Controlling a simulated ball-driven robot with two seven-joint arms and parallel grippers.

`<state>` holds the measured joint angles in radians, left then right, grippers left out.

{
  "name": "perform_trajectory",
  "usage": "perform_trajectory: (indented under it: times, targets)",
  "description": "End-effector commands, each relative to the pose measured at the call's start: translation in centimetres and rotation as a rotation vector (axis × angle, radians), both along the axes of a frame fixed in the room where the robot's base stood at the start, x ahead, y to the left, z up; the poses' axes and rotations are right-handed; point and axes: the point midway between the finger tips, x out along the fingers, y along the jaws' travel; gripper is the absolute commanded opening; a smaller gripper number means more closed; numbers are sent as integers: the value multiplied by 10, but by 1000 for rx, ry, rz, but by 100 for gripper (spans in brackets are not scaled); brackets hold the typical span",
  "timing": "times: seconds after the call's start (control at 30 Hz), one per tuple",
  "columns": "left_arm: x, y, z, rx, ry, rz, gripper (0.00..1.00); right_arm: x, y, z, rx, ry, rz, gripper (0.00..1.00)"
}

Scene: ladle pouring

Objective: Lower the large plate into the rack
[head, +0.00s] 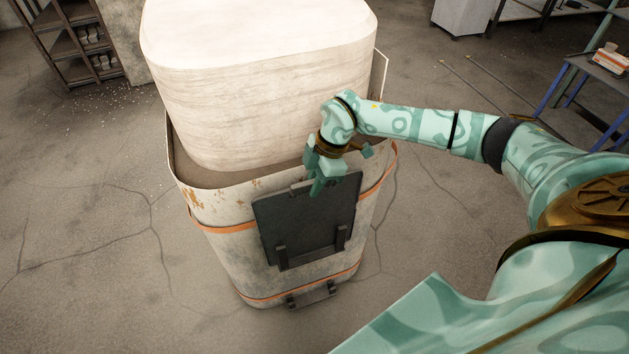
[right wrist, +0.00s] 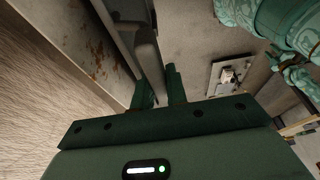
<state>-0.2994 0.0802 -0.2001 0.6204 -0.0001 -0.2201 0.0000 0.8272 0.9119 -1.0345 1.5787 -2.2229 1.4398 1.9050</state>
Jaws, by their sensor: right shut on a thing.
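The large plate (head: 305,225) is a dark, flat rectangle standing close against the front of a pale container, slightly tilted in the picture. My right gripper (head: 318,184) is at its top edge and shut on it. In the right wrist view the fingers (right wrist: 161,88) close around a grey edge. I cannot tell whether the plate rests on the ledge. My left gripper is not in view.
The tall container (head: 215,212) has rusty walls and orange bands. A large pale block (head: 255,95) fills its top, just behind my right gripper. A small dark bracket (head: 311,296) sits low on its front.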

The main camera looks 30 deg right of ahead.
Motion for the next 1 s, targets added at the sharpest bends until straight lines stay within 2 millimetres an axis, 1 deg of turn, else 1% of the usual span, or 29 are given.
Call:
perform_trajectory:
  times: [0.03, 0.17, 0.83, 0.87, 0.9, 0.93, 1.0]
  targets:
    - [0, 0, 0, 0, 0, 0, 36, 2, 0, 3, 2, -7, 0, 0]
    - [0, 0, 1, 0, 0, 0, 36, 2, 1, 3, 3, -6, 0, 0]
    - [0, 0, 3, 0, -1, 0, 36, 1, 1, -4, 3, -6, 0, 0]
    - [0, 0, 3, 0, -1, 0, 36, 1, 1, -4, 3, -6, 0, 20]
    - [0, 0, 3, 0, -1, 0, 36, 1, 1, -4, 3, -6, 0, 31]
    - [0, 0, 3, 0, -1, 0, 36, 1, 1, -4, 2, -5, 1, 39]
    - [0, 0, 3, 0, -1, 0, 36, 0, 1, -5, 2, -4, 1, 40]
